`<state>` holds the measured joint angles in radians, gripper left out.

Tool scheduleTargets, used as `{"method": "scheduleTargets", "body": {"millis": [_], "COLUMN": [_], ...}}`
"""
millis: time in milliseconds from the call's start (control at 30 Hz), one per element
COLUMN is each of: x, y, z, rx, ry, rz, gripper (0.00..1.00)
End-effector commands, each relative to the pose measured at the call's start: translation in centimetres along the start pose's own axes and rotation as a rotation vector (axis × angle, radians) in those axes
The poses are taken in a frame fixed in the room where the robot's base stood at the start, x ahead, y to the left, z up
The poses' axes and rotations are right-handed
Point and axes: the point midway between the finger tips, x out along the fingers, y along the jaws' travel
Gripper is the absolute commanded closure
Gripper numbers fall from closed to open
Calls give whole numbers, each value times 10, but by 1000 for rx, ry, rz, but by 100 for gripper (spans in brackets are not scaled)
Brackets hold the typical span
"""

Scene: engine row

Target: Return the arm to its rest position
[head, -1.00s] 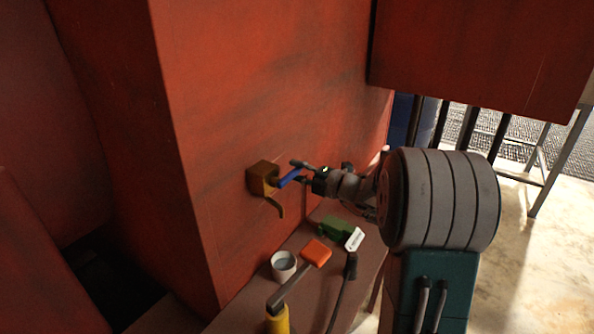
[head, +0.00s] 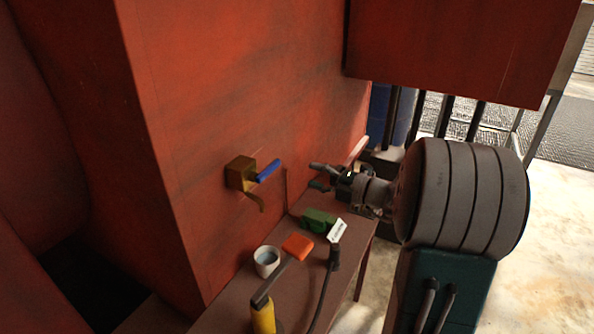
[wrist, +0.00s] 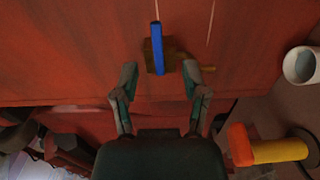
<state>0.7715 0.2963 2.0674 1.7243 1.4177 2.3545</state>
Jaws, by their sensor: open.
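My gripper (head: 318,178) is open and empty, to the right of a brass valve (head: 240,173) on the red wall. The valve has a blue lever handle (head: 268,170) that slants up and to the right, and a spout curving down. A gap shows between my fingertips and the handle. In the wrist view, my open gripper (wrist: 163,72) has its two fingers spread either side, with the blue handle (wrist: 157,48) ahead of the gap between them.
A red box (head: 455,45) overhangs at upper right. Open floor lies at right.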

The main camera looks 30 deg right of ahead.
Motion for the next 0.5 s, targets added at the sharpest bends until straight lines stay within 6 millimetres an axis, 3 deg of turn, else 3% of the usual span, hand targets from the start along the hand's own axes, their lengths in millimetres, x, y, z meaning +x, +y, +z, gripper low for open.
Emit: {"method": "scheduleTargets", "body": {"millis": [133, 500], "x": [-12, -14], "y": [0, 0], "z": [0, 0], "rx": [1, 1], "ry": [-1, 1], "rz": [0, 0], "gripper": [43, 43]}}
